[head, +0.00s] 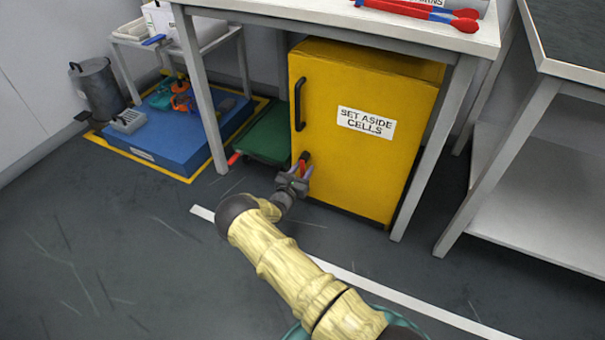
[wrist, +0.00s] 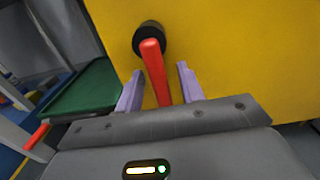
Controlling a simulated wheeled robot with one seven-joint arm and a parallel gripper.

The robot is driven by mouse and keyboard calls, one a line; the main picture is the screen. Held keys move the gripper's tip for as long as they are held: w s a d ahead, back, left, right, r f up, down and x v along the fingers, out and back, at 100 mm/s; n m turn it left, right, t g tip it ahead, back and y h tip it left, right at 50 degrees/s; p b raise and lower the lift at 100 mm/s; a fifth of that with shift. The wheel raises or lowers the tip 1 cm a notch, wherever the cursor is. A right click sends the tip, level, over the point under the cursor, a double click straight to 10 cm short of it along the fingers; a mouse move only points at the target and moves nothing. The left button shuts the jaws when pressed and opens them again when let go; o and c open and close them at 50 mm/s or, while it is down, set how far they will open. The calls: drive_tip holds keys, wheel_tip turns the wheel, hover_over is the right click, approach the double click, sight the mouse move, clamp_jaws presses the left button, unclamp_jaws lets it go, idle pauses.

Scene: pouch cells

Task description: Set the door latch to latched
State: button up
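The yellow cabinet (head: 355,155), labelled "SET ASIDE CELLS", has its door shut as far as I can see. Its door latch (head: 304,158) is a red lever on a round black hub, low on the door's left side. In the wrist view the latch lever (wrist: 154,68) runs from the hub down towards my gripper, hanging roughly downward. My gripper (head: 301,173) is at the latch, and its pale purple fingers stand apart on either side of the lever. In the wrist view, gaps show between the lever and both fingers of my gripper (wrist: 160,88). The lever's lower end is hidden.
A black door handle (head: 299,104) is above the latch. The cabinet stands under a white table (head: 345,30). A green cart (head: 268,135) with a red-tipped part is just left of it. A blue platform (head: 180,138) lies further left. The floor in front is clear.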

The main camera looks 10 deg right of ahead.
drive_tip(key=shift+w, duration=0.15)
drive_tip(key=shift+d, duration=0.1)
drive_tip(key=shift+c, duration=0.5)
clamp_jaws()
